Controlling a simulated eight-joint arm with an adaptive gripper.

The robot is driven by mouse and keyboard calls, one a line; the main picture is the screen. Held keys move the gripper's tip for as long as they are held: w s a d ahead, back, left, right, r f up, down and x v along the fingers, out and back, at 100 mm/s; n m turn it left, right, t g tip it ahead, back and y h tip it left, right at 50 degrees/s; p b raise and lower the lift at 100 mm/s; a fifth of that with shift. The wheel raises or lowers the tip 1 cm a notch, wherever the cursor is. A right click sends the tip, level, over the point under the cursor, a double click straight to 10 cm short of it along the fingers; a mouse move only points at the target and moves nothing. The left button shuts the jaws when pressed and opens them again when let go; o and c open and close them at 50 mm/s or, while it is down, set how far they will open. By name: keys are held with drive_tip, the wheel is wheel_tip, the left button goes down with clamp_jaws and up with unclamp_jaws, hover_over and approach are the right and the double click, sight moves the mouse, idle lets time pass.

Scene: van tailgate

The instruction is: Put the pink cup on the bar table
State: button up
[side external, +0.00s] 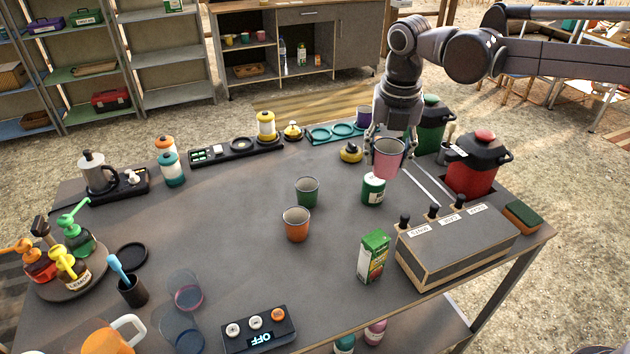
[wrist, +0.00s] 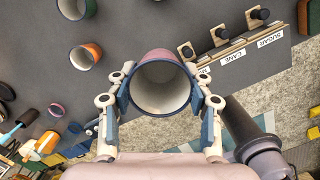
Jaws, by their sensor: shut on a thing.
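The pink cup (side external: 388,158) is upright in my gripper (side external: 386,150), whose two fingers press on opposite sides of it. In the wrist view the pink cup (wrist: 160,83) shows its open mouth and pale, empty inside, between the fingertips of my gripper (wrist: 160,95). The cup appears held above the dark grey table (side external: 235,215), at its back right; the exact gap under it is hard to tell. A green and white can (side external: 374,189) stands just in front of and below the cup in the side view.
A green cup (side external: 307,191) and an orange cup (side external: 296,224) stand mid-table. A red pot (side external: 472,165) and a labelled lever box (side external: 456,246) are at the right. A green carton (side external: 373,256) stands near the box. Table left of the cups is clear.

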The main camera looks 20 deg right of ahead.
drive_tip(key=w+a+f+n, duration=0.1)
drive_tip(key=a+f, duration=0.3)
drive_tip(key=a, duration=0.5)
drive_tip(key=w+a+f+n, duration=0.2)
drive_tip(key=a+f, duration=0.3)
drive_tip(key=a, duration=0.5)
drive_tip(key=w+a+f+n, duration=0.1)
drive_tip(key=a+f+n, duration=0.2)
drive_tip(key=a, duration=0.6)
drive_tip(key=shift+w+a+f+y, duration=0.1)
drive_tip(key=shift+w+f+y, duration=0.1)
drive_tip(key=shift+f, duration=0.2)
drive_tip(key=shift+w+a+f+y, duration=0.1)
drive_tip(key=shift+f+y, duration=0.1)
drive_tip(key=shift+f, duration=0.2)
drive_tip(key=shift+a+f, duration=0.15)
drive_tip(key=shift+f, duration=2)
drive_tip(key=shift+f, duration=0.15)
drive_tip(key=o, duration=1.2)
drive_tip(key=shift+c, duration=0.2)
